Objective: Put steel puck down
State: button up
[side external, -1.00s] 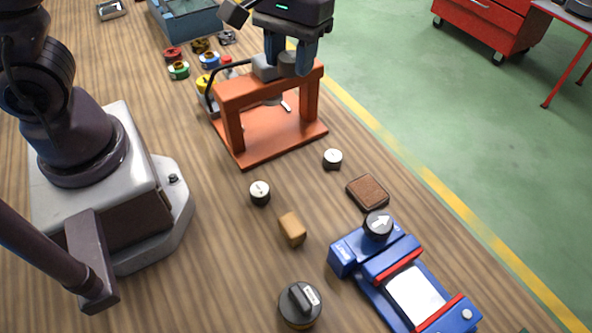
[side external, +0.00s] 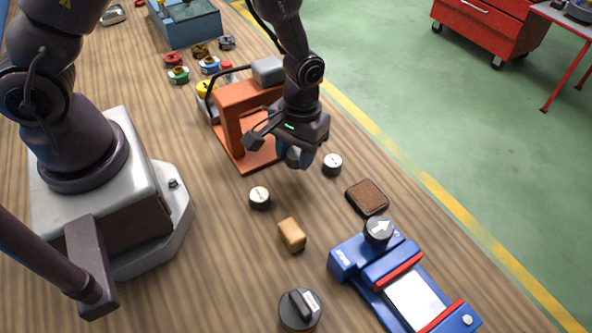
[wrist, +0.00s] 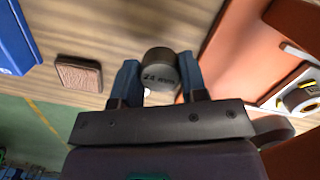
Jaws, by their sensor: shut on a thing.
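My gripper (side external: 300,158) is shut on the steel puck, a grey cylinder (side external: 292,155). In the wrist view, the puck (wrist: 160,66) sits between the two blue fingers (wrist: 160,82), with dark lettering on its side. The gripper is low in front of the orange press frame (side external: 228,125). I cannot tell whether the puck touches the table. Two small white-topped dark pucks are close by: one (side external: 332,163) just right of the gripper, one (side external: 260,197) to its front left.
A tan block (side external: 292,235) and a dark knobbed disc (side external: 300,310) are nearer the camera. Several coloured spools (side external: 178,75) stand behind. Bare wood surrounds the small pucks.

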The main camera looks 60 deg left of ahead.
aim_at(296, 179)
jog(key=shift+f, duration=2.4)
jog(key=shift+f, duration=0.15)
jog(key=o, duration=1.1)
jog(key=r, duration=0.4)
jog(key=w+r, duration=0.1)
jog(key=r, duration=0.8)
jog(key=shift+w+a, duration=0.25)
jog(key=shift+a, duration=0.1)
jog(key=s+a+r+m+t, duration=0.2)
jog(key=s+r, duration=0.4)
jog(key=r, duration=0.5)
jog(key=s+a+r+m+t, duration=0.3)
jog(key=s+r, duration=0.4)
jog(key=r, duration=0.3)
jog(key=shift+s+a+r+t+y, duration=0.15)
jog(key=shift+a+r+t+y, duration=0.2)
jog(key=shift+a+t, duration=0.6)
